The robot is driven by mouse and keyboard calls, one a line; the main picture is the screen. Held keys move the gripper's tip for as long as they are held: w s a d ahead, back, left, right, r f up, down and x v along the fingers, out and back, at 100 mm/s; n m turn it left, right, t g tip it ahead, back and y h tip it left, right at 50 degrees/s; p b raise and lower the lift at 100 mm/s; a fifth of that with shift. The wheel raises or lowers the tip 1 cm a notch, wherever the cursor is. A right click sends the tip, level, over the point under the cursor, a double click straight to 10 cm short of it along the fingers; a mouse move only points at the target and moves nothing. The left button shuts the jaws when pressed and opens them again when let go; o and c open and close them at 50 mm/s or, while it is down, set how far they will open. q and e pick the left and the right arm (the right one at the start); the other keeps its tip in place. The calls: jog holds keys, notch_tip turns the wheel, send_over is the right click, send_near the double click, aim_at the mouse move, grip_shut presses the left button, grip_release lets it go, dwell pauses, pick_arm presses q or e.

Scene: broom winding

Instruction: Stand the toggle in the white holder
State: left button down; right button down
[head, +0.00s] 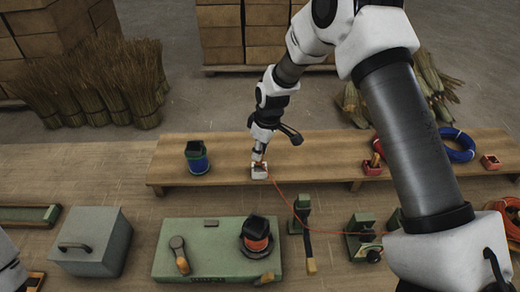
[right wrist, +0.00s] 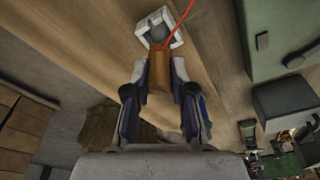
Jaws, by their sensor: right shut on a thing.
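The toggle is a short wooden block (right wrist: 159,72) with an orange cord at its far end. My right gripper (right wrist: 160,82) is shut on it, one finger on each side. In the head view my right gripper (head: 260,151) is over the bench, at the white holder. The white holder (head: 259,176) is a small square open box on the bench's front part. In the right wrist view the toggle's far end is at the rim of the holder (right wrist: 141,30); I cannot tell whether it is inside. Only part of my left arm shows at the lower left edge.
The orange cord runs right from the holder across the bench (head: 220,150). A blue spool (head: 196,158) stands to the left. A red holder (head: 372,169) and a blue coil (head: 460,146) are to the right. A green board (head: 205,262), a grey box (head: 90,238) and green clamps lie in front.

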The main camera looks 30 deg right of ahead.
jog(key=c, duration=1.3)
grip_release()
jog(key=shift+o, duration=0.2)
notch_tip(320, 180, up, 11)
jog(key=s+d+p, duration=0.1)
jog(key=p, duration=0.7)
jog(key=shift+s+p, duration=0.3)
jog(key=shift+p, duration=0.1)
jog(key=shift+f, duration=0.1)
